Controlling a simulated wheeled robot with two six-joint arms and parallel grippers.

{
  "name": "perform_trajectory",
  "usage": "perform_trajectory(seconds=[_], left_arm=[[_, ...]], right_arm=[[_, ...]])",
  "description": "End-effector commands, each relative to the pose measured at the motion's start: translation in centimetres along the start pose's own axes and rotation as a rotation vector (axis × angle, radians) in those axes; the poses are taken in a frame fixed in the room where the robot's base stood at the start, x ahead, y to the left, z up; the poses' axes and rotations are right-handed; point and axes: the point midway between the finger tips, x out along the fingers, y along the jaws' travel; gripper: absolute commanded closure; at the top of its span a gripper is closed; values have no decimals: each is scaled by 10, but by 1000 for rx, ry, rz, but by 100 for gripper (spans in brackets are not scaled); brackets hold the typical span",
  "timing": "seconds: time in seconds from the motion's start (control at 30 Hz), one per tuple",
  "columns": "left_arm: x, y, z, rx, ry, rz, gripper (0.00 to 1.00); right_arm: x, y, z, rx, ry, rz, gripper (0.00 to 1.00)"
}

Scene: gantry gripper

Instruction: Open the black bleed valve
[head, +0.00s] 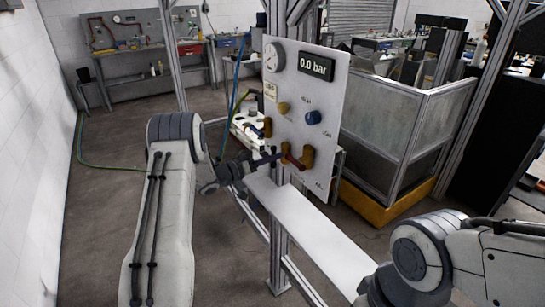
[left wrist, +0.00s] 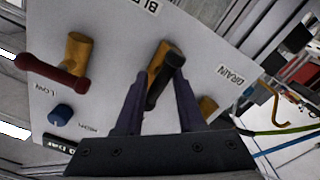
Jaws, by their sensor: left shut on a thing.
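The black bleed valve has a brass body (left wrist: 157,56) and a black lever handle (left wrist: 170,75), below a partly cut-off label in the left wrist view. In the head view its dark handle (head: 268,158) shows low on the white panel (head: 325,95). My left gripper (left wrist: 159,88) has one finger on each side of the handle and is shut on it; it also shows in the head view (head: 258,162). The panel display (head: 316,66) reads 0.0 bar. My right gripper is outside both views; only my right arm shows at lower right.
A red-handled valve (left wrist: 52,72) sits close beside the black one. A blue knob (head: 313,117) and a round gauge (head: 274,57) are higher on the panel. A white shelf (head: 305,222) juts out below. A fenced enclosure (head: 425,125) stands to the right.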

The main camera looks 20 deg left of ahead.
Motion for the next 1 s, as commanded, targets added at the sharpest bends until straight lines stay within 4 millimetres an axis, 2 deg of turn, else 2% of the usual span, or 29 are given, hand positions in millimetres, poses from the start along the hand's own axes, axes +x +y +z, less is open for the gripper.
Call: perform_trajectory(seconds=[0.4, 0.43, 0.47, 0.5, 0.83, 1.0], left_arm=[[0, 0, 0, -14, 2, -2, 100], [0, 0, 0, -15, 2, -2, 51], [0, 0, 0, -14, 2, -1, 39], [0, 0, 0, -13, 2, -1, 37], [-3, -1, 0, -9, 2, -1, 37], [-25, -2, 0, -8, 4, -3, 37]], right_arm=[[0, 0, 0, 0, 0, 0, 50], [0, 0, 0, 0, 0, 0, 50], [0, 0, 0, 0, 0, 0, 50], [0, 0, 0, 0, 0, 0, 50], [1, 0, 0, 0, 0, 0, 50], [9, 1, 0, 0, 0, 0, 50]])
